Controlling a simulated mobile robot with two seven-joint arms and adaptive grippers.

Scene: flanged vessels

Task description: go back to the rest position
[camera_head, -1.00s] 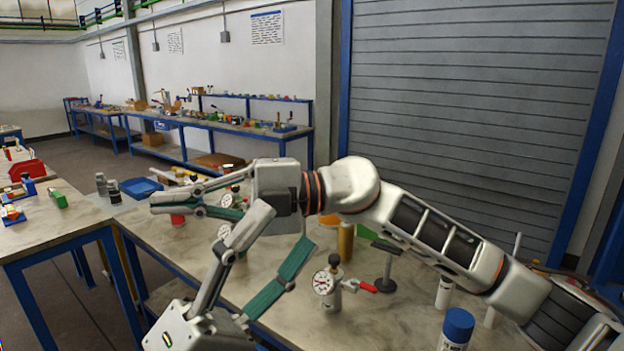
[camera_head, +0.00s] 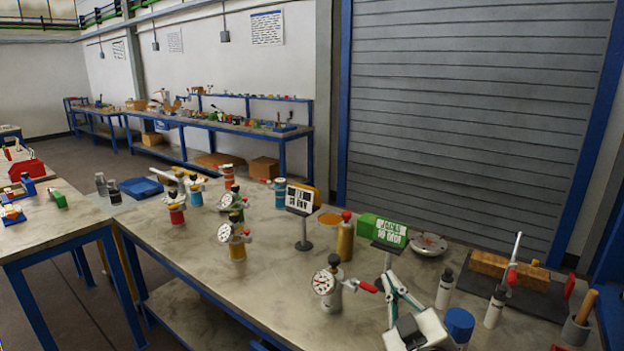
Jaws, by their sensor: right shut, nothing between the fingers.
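My right gripper (camera_head: 396,283) shows at the lower right of the head view, pointing up and away over the near part of the table (camera_head: 290,255). Its fingers are together with nothing between them. A flanged vessel with a dial gauge and red handle (camera_head: 331,288) stands upright just left of it, apart from it. More vessels stand further left: one with a yellow body (camera_head: 237,248), one with a red body (camera_head: 176,213) and one with a green part (camera_head: 236,205). My left gripper is out of view.
A white sign (camera_head: 299,199) and a green sign (camera_head: 390,232) stand on posts. A brass cylinder (camera_head: 345,240) stands between them. A blue-capped bottle (camera_head: 458,326) and a white bottle (camera_head: 445,289) are close right of my gripper. The table's front left stretch is bare.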

